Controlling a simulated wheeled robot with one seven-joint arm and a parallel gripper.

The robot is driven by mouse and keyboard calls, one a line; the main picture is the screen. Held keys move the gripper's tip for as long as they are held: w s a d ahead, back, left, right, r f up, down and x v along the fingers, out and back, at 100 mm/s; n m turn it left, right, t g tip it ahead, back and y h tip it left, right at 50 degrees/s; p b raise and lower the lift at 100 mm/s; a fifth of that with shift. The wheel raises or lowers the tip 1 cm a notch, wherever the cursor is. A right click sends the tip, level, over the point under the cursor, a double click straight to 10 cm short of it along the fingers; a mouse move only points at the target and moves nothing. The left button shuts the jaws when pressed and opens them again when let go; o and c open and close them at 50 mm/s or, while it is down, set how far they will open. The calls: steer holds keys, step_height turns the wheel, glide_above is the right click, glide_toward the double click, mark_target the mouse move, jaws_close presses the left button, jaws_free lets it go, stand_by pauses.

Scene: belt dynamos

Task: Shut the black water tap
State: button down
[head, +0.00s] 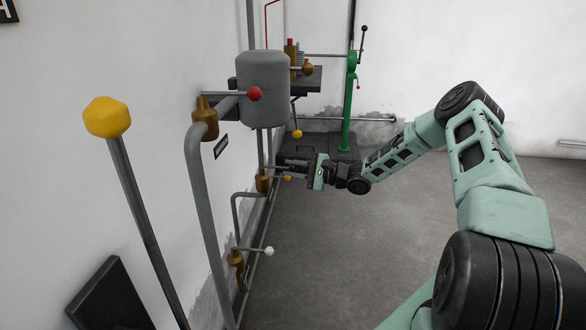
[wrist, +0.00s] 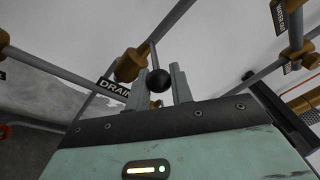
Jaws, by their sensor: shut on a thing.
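The black water tap shows as a round black knob (wrist: 158,80) in the wrist view. It sits between the two fingers of my gripper (wrist: 160,85), which is shut on it. A brass valve body (wrist: 129,65) on a grey pipe is just behind, up and left of the knob; a "DRAIN" label (wrist: 113,87) is beside it. In the head view my gripper (head: 305,169) is near the left wall's pipes, close to a brass valve (head: 263,183). The black knob is hard to make out there, so I cannot tell its lever's angle.
A white-knobbed lever (head: 269,251) is lower down, and a red-knobbed one (head: 254,94) crosses the grey tank (head: 264,70). A green post (head: 348,110) stands behind. The floor (head: 370,255) at right is clear.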

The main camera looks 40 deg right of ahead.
steer(key=shift+w+r, duration=0.15)
steer(key=shift+r, duration=0.2)
steer(key=c, duration=1.4)
jaws_free()
steer(key=shift+o, duration=0.8)
steer(key=shift+f, duration=0.15)
steer(key=p+v, duration=0.1)
steer(key=v, duration=1.6)
steer(key=shift+s+p, duration=0.3)
